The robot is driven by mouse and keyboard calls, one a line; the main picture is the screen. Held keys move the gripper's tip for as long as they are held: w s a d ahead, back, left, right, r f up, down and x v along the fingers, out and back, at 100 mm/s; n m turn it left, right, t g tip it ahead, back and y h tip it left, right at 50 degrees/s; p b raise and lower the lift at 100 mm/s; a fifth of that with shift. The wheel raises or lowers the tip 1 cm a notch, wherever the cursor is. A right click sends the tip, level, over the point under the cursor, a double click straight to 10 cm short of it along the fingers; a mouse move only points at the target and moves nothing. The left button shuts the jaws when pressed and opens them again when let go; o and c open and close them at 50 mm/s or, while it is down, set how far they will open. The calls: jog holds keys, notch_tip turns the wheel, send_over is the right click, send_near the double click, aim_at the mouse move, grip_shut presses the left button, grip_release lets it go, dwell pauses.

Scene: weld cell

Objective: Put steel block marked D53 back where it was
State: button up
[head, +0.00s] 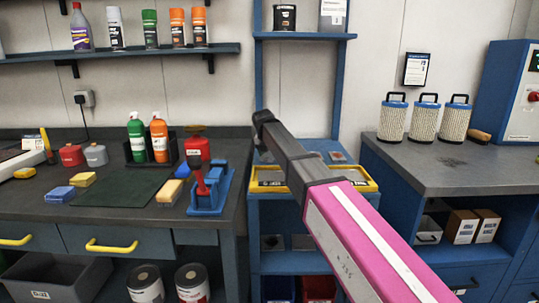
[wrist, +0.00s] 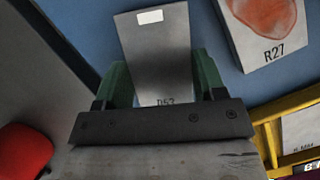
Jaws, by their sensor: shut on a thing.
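The steel block marked D53 (wrist: 155,45) is a grey slab with a small white patch near its far end; the lower part of its marking is cut off by my gripper. My gripper (wrist: 160,78) is shut on it, with a green finger on each side, over a blue surface (wrist: 88,22). I cannot tell whether the block touches that surface. Another steel block, marked R27 (wrist: 268,25), with a rust-brown patch, lies to the right, apart from D53. In the head view my arm hides the gripper and D53; a small block with a reddish patch (head: 338,156) shows on the blue shelf unit (head: 318,146).
A yellow-edged tray (head: 363,186) sits just in front on the shelf unit; its yellow edge also shows in the wrist view (wrist: 290,100). A red object (wrist: 25,150) is at lower left there. The left bench (head: 30,190) holds bottles and a blue-and-red tool (head: 208,190).

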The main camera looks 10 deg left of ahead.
jog(key=shift+s+f, duration=0.1)
jog(key=shift+f, duration=0.45)
jog(key=shift+s+f, duration=0.1)
jog(key=shift+f, duration=0.15)
jog(key=o, duration=1.4)
jog(key=shift+o, duration=0.2)
jog(key=shift+s+d+f, duration=0.1)
jog(key=shift+d, duration=0.15)
jog(key=shift+c, duration=0.4)
jog(key=shift+r, duration=0.25)
jog(key=shift+o, duration=0.4)
jog(key=v, duration=1.3)
jog(key=shift+w+a, duration=0.3)
jog(key=shift+w, duration=0.15)
